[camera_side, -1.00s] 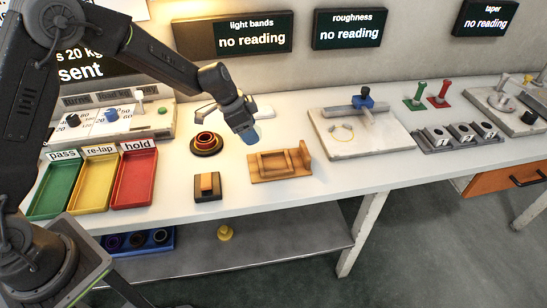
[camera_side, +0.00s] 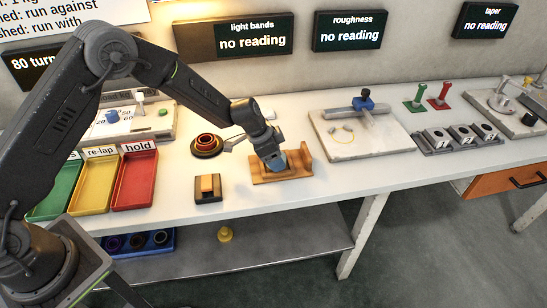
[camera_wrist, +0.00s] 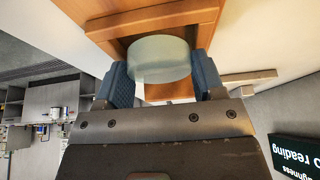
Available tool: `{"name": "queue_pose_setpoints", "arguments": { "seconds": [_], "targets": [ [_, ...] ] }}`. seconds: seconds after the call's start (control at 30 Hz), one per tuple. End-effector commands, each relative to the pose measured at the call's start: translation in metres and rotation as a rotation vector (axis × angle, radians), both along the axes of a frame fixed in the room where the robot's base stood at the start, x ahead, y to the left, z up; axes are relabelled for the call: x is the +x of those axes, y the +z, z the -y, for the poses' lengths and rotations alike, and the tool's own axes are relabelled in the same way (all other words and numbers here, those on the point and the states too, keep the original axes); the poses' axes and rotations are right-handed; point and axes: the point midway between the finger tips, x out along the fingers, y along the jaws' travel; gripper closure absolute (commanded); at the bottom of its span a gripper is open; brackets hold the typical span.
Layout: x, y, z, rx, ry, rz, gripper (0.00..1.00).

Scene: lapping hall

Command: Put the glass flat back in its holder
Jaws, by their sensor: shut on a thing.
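The glass flat (camera_wrist: 160,58) is a pale, translucent disc. In the wrist view it sits between the two blue fingers of my gripper (camera_wrist: 163,80), which is shut on it. The wooden holder (camera_wrist: 150,20) lies just beyond the disc, and the disc overlaps its recess in that view. In the side view my gripper (camera_side: 277,161) is down at the wooden holder (camera_side: 304,154), over its middle, and covers most of the disc. I cannot tell whether the disc touches the holder's floor.
A small dark block with a wooden top (camera_side: 208,188) stands left of the holder. Dark stacked rings (camera_side: 206,144) sit behind it. Green, yellow and red trays (camera_side: 135,182) are at the left. A pale plate with a blue-knobbed bar (camera_side: 375,140) stands to the right.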

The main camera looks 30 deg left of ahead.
Motion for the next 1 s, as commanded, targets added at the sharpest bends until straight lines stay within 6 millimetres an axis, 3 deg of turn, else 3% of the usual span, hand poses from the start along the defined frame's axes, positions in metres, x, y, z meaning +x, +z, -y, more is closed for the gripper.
{"name": "queue_pose_setpoints", "arguments": {
  "seconds": [0.03, 0.57, 0.6, 0.8, 1.0],
  "targets": [
    [-0.006, -0.011, -0.002, 0.009, -0.003, -0.018, 0.68],
    [-0.007, -0.024, -0.003, 0.014, -0.006, -0.017, 0.68],
    [-0.007, -0.024, -0.003, 0.014, -0.008, -0.019, 0.35],
    [-0.007, -0.024, -0.003, 0.014, -0.008, -0.019, 0.18],
    [-0.006, -0.015, -0.003, 0.013, -0.007, -0.015, 0.17]
  ]
}}
